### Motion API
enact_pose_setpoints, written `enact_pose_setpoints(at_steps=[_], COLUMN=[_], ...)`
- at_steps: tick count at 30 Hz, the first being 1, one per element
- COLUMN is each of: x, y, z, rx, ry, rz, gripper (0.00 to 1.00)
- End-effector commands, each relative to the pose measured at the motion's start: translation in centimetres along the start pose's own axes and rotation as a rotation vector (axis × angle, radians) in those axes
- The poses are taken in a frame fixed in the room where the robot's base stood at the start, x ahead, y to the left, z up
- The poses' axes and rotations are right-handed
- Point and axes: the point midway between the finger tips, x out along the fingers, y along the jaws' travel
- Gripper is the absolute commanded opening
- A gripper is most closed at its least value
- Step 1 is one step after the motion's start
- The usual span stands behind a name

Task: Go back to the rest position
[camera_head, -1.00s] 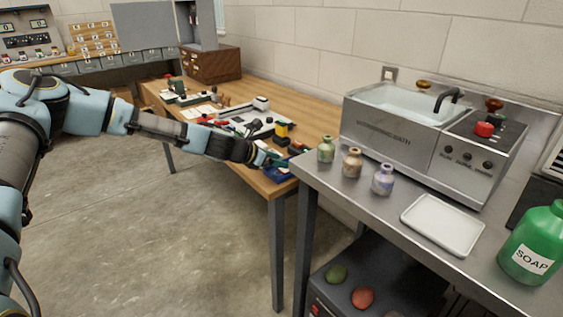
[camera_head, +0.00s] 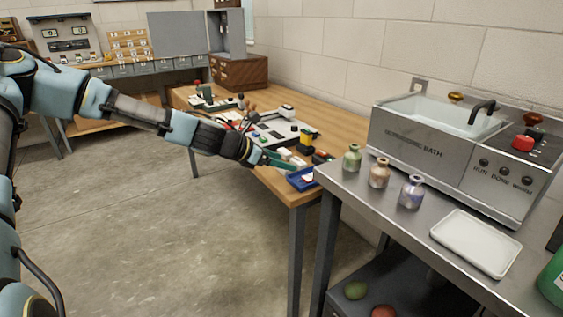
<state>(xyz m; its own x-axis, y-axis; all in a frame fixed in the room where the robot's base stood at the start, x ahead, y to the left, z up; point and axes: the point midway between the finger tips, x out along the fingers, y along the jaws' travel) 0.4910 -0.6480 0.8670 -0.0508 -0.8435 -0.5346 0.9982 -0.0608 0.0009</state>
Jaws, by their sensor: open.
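My gripper (camera_head: 277,161) is at the end of my arm, which reaches in from the left. It is over the near right end of the wooden bench (camera_head: 275,182), close to a small blue tray (camera_head: 297,181). The gripper is open; its fingers are small in the view, and nothing shows clearly between them. I cannot tell whether it touches anything there.
A steel table (camera_head: 350,187) at right bears three small vases (camera_head: 379,173), a white tray (camera_head: 477,243) and an ultrasonic bath (camera_head: 425,145). The bench holds a grey board (camera_head: 290,131) and small items. Open concrete floor (camera_head: 170,240) lies below my arm.

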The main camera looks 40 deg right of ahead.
Motion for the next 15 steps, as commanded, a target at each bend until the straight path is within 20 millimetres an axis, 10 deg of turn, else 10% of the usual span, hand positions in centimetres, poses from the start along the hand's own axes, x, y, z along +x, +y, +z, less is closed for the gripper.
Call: enact_pose_setpoints(at_steps=[15], x=[-1.0], y=[-0.6], z=[-2.1], rx=[0.143], ry=[0.069], rz=[-0.016], gripper=[0.79])
